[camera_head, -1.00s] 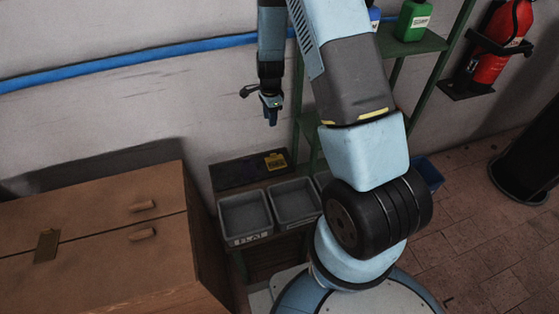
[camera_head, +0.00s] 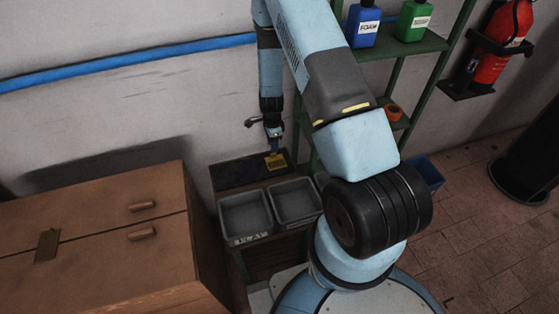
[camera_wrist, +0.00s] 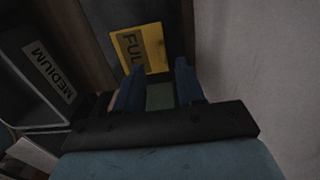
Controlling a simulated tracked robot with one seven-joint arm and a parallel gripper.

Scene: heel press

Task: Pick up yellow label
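The yellow label (camera_head: 275,162) lies on a dark surface behind the grey bins. In the wrist view the yellow label (camera_wrist: 142,48) shows dark lettering that reads "FUL", with the rest hard to read. My gripper (camera_head: 275,150) is above the label and close to it in the head view. In the wrist view my gripper (camera_wrist: 158,78) has its two blue fingers apart, with the label just beyond the fingertips. I cannot tell whether a fingertip touches the label.
Two grey bins (camera_head: 245,197) stand in front of the label. A bin with a "MEDIUM" tag (camera_wrist: 51,72) is at left in the wrist view. The wall (camera_wrist: 250,70) is at right. A green shelf (camera_head: 405,47) with bottles and a wooden cabinet (camera_head: 95,215) flank the area.

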